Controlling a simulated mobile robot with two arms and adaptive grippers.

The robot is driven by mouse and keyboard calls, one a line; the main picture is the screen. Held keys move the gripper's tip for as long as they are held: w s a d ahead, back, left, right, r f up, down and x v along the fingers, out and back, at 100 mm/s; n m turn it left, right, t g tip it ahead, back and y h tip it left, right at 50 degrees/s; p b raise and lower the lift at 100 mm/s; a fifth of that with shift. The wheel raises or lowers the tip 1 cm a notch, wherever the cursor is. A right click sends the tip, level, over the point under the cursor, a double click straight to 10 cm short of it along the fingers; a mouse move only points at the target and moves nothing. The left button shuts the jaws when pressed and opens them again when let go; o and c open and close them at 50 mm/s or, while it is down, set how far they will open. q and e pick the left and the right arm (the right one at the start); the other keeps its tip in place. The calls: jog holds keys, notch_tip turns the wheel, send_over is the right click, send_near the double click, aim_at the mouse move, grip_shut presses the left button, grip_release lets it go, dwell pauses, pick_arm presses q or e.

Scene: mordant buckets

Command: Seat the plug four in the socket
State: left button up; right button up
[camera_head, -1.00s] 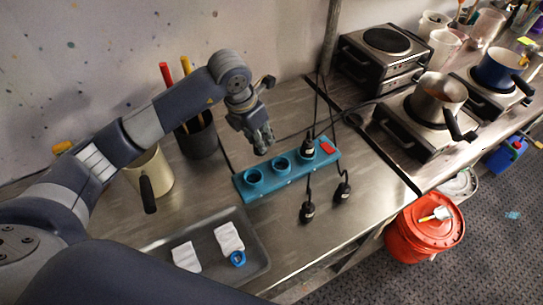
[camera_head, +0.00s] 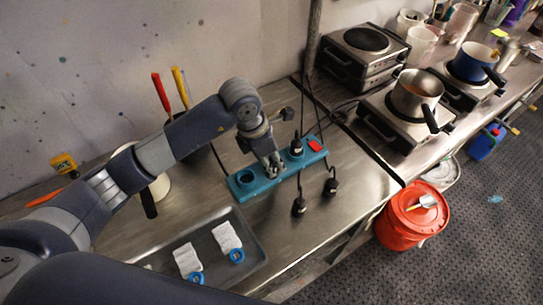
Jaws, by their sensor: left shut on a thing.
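The teal socket strip (camera_head: 288,174) lies on the steel bench with three round sockets in a row. The left socket (camera_head: 245,176) is empty. A black plug (camera_head: 297,147) stands in the right socket beside a red switch. Two black corded plugs lie on the bench in front, one at left (camera_head: 298,207) and one at right (camera_head: 331,187). I cannot tell which is plug four. My left gripper (camera_head: 273,169) is down at the middle socket and covers it. It looks shut on the strip there; the grip itself is largely hidden. My right gripper is out of view.
A grey tray (camera_head: 262,262) with white folded pieces and blue rings lies in front. A beige pot (camera_head: 160,187) stands behind my left arm. Cords rise behind the strip. Hot plates (camera_head: 367,40) stand at right; an orange bucket (camera_head: 410,222) is below the bench.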

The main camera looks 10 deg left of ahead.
pick_arm(q)
jog(key=w, duration=0.3)
jog(key=w+a+b, duration=0.1)
jog(key=shift+w+f, duration=0.3)
jog(key=shift+w, duration=0.1)
notch_tip(320, 180, down, 4)
jog(key=shift+r+b, duration=0.25)
jog(key=shift+b, duration=0.7)
jog(key=shift+a, duration=0.1)
jog(key=shift+f, duration=0.1)
jog(key=o, duration=1.1)
